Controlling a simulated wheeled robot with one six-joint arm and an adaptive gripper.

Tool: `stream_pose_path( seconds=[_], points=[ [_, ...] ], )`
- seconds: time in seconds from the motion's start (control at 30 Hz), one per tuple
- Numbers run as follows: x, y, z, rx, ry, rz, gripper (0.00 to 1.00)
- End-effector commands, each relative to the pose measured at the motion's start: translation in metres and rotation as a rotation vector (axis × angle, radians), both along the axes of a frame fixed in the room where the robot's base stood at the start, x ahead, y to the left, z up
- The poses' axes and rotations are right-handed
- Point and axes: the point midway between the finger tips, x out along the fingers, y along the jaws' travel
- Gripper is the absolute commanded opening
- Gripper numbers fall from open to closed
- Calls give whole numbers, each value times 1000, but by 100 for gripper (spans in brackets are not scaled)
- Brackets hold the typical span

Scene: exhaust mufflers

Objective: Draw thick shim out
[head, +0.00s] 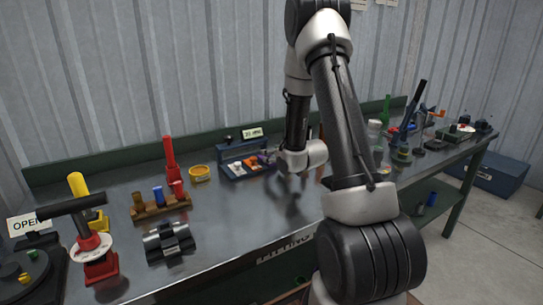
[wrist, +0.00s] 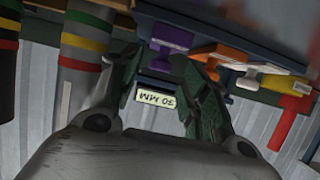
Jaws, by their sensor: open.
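The blue rack (head: 232,174) stands at the back of the bench and holds several small coloured pieces. In the wrist view, a purple piece (wrist: 172,38) sits just beyond my gripper (wrist: 167,62), roughly in line with the gap between the fingers. An orange piece (wrist: 210,58) and a white piece (wrist: 247,80) are to its right. My gripper is open, with nothing clearly held. In the head view, my gripper is at the rack's right end, partly hidden by my wrist. I cannot tell which piece is the thick shim.
A wooden stand (head: 160,208) and a dark cylindrical part (head: 168,242) are nearer. The bench's front middle is clear.

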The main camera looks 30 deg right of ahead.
Motion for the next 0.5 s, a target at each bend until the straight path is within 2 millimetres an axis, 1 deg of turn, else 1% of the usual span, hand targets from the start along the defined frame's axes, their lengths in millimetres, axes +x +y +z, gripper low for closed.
stream_pose_path(
  seconds=[0.03, 0.1, 0.23, 0.37, 0.5],
  points=[
    [-9, -1, 4, 0, 0, -2, 46],
    [-22, -1, 9, 1, 1, -1, 46],
    [-41, -2, 17, 0, 0, -1, 46],
    [-51, -2, 21, 0, 1, 0, 46],
    [-54, -2, 22, 0, 1, 0, 46]
  ],
)
